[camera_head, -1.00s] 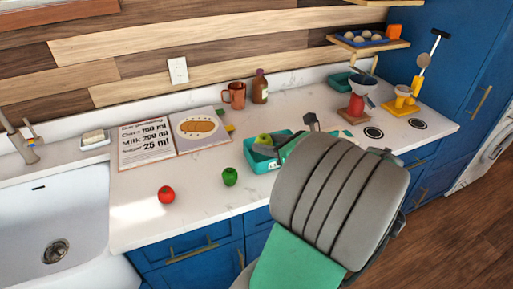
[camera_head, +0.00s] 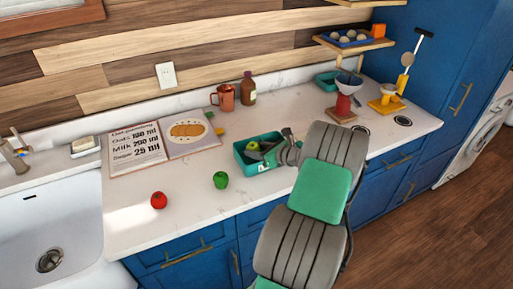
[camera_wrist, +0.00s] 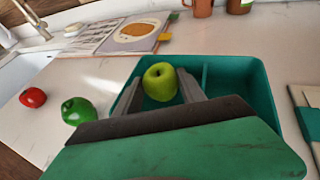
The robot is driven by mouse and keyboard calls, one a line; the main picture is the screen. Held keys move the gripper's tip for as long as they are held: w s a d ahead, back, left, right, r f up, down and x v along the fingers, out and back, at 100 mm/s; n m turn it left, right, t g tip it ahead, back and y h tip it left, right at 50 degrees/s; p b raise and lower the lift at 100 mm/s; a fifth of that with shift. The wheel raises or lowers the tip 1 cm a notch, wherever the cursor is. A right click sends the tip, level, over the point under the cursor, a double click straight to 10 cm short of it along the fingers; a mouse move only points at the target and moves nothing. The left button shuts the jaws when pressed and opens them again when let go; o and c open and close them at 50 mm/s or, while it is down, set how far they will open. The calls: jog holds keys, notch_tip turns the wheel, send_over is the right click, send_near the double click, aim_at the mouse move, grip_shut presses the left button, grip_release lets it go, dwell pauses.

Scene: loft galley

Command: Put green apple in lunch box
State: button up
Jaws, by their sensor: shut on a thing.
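The yellow-green apple (camera_wrist: 159,82) is between the two fingers of my gripper (camera_wrist: 161,92), which is shut on it. The teal lunch box (camera_wrist: 262,92) lies below, with a divider showing to the right of the apple. The apple is over or in the left compartment; I cannot tell whether it touches the floor. In the head view the apple (camera_head: 253,146) shows at the box's left part, with my gripper (camera_head: 262,151) reaching in from the right. The box's front wall (camera_head: 262,167) is visible, and my gripper hides part of the inside.
A green pepper-like item (camera_head: 221,180) and a red tomato-like item (camera_head: 159,200) lie on the counter left of the box. An open recipe book (camera_head: 163,143), a copper mug (camera_head: 224,97) and a brown bottle (camera_head: 248,90) stand behind. The sink (camera_head: 45,235) is far left.

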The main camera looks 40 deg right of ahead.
jog(key=shift+a, duration=0.1)
jog(key=shift+f, duration=0.5)
jog(key=o, duration=1.4)
jog(key=shift+r, duration=0.1)
